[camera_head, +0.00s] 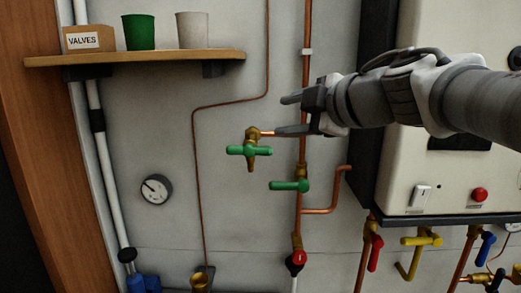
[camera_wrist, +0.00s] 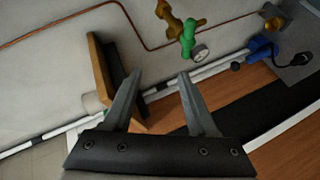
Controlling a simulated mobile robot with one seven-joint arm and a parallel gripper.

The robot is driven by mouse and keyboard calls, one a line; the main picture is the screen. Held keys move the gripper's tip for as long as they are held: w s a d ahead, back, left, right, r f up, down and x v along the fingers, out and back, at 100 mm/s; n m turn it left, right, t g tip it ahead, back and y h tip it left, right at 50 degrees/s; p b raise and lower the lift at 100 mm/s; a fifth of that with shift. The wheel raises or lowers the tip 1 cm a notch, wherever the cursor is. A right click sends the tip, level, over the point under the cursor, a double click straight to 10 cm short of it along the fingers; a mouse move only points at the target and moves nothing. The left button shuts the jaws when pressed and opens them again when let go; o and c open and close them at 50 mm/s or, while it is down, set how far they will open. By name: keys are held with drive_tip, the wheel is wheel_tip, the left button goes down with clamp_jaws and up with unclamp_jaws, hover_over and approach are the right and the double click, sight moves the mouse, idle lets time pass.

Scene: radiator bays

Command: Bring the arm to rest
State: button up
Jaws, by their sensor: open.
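My gripper (camera_head: 281,115) is at the end of my arm, which reaches in from the right in the head view. Its two fingers are apart and nothing is between them. The fingers also show apart in the wrist view (camera_wrist: 159,84). In the head view the lower finger lies close to a brass tap with a green handle (camera_head: 248,151); I cannot tell whether they touch. In the wrist view this tap (camera_wrist: 187,38) is beyond the fingertips, apart from them.
A wooden shelf (camera_head: 150,57) holds a VALVES box (camera_head: 88,39), a green cup (camera_head: 139,32) and a pale cup (camera_head: 193,30). Below are a gauge (camera_head: 156,189), a green lever valve (camera_head: 290,185) and copper pipes (camera_head: 303,120). A white boiler (camera_head: 445,160) with coloured valves underneath is at right.

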drive_tip(key=d+m+t+h+b, duration=0.2)
drive_tip(key=d+m+t+h, duration=0.3)
drive_tip(key=d+m, duration=0.25)
drive_tip(key=s+d+f+m+g+h+b, duration=0.1)
drive_tip(key=s+d+f+m+g+h, duration=0.1)
drive_tip(key=s+d+f+m+h, duration=0.3)
drive_tip(key=s+d+f+m+g+h+b, duration=0.1)
drive_tip(key=d+f+m+g, duration=0.1)
drive_tip(key=f+m, duration=0.35)
drive_tip(key=s+a+f+m+g+y+b, duration=0.1)
drive_tip(key=s+a+f+g, duration=0.2)
drive_tip(key=s+f, duration=0.4)
drive_tip(key=s+a+f+g+y+b, duration=0.1)
drive_tip(key=s+f+g, duration=0.4)
drive_tip(key=f, duration=0.9)
drive_tip(key=s+a+y, duration=0.1)
drive_tip(key=s, duration=0.1)
drive_tip(key=shift+s+a+f+m, duration=0.25)
drive_tip(key=shift+s+a+m, duration=0.1)
drive_tip(key=shift+a+m, duration=0.05)
